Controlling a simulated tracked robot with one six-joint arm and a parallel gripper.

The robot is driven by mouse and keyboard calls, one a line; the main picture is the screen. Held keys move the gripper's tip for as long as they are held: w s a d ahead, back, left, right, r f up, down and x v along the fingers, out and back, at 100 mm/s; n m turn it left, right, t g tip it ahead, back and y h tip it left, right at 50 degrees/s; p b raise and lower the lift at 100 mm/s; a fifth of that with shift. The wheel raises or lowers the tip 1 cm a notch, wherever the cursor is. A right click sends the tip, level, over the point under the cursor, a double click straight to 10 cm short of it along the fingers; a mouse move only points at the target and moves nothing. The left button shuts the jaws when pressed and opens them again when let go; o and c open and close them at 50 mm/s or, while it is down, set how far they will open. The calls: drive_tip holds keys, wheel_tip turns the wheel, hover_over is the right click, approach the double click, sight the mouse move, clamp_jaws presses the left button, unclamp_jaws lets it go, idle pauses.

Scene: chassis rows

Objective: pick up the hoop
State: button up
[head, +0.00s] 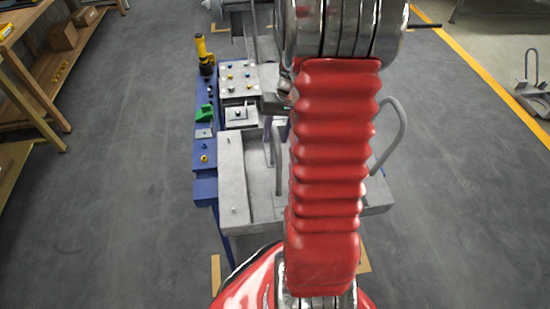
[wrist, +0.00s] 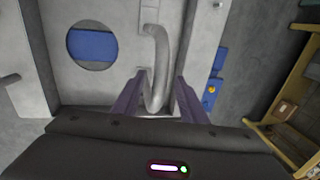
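The hoop is a grey bent round bar (wrist: 157,62) standing up from a grey metal chassis (wrist: 95,15). In the wrist view it lies between the two purple fingers of my gripper (wrist: 161,80). The fingers are apart, and I cannot tell whether either touches the bar. In the head view the hoop (head: 277,165) shows just left of my red arm, with my gripper (head: 276,130) at its upper part. The chassis (head: 232,170) is partly hidden behind the arm.
Another grey curved tube (head: 400,125) shows right of my arm. Wooden shelving (head: 40,75) stands at left.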

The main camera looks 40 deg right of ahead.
drive_tip(key=shift+w+f, duration=0.1)
drive_tip(key=shift+f, duration=0.35)
drive_tip(key=shift+c, duration=0.3)
clamp_jaws()
idle(1.1)
